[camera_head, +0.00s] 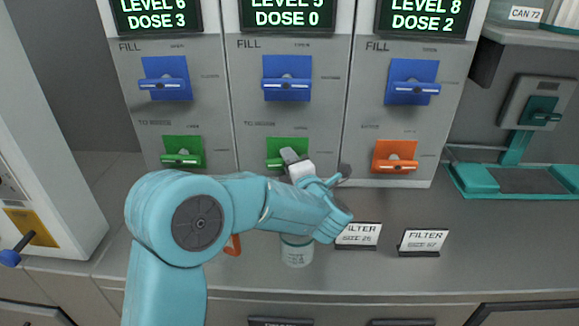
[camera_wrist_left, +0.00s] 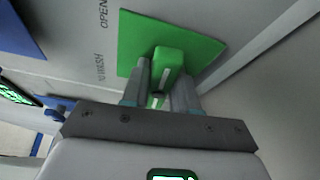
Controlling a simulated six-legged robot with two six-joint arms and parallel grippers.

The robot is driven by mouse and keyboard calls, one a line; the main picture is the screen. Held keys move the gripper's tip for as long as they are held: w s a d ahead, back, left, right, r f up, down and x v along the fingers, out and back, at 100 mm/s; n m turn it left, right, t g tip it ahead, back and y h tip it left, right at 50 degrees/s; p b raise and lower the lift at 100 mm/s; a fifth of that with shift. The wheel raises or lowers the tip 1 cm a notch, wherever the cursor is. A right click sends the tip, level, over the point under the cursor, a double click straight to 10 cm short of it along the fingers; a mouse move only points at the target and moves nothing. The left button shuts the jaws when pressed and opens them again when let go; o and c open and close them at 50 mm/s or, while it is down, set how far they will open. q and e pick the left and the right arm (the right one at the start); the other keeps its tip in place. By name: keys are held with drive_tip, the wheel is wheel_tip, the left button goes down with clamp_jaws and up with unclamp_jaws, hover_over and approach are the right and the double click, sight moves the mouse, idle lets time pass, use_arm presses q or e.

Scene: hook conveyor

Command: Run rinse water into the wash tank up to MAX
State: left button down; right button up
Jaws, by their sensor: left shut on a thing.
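My left gripper (camera_head: 297,165) reaches the middle panel and is shut on its green lever, whose green plate (camera_head: 274,150) shows in the head view. In the left wrist view the fingers (camera_wrist_left: 162,90) are on either side of the green lever (camera_wrist_left: 168,61). Wording beside it there reads partly as "WASH", with "OPEN" above. The middle display (camera_head: 288,13) reads LEVEL 5, DOSE 0. Above the lever is the blue FILL lever (camera_head: 287,84) of the same panel. I cannot pick out the wash tank or a MAX mark. My right gripper is not in view.
The left panel has a blue lever (camera_head: 165,82) and a green one (camera_head: 183,158); the right panel has a blue (camera_head: 412,87) and an orange one (camera_head: 396,162). A pale jar (camera_head: 296,252) and FILTER cards (camera_head: 423,241) stand on the counter below.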

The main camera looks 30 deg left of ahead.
use_arm(q)
drive_tip(key=shift+f+m, duration=0.1)
drive_tip(key=shift+m, duration=0.4)
drive_tip(key=c, duration=1)
unclamp_jaws()
drive_tip(key=shift+o, duration=0.2)
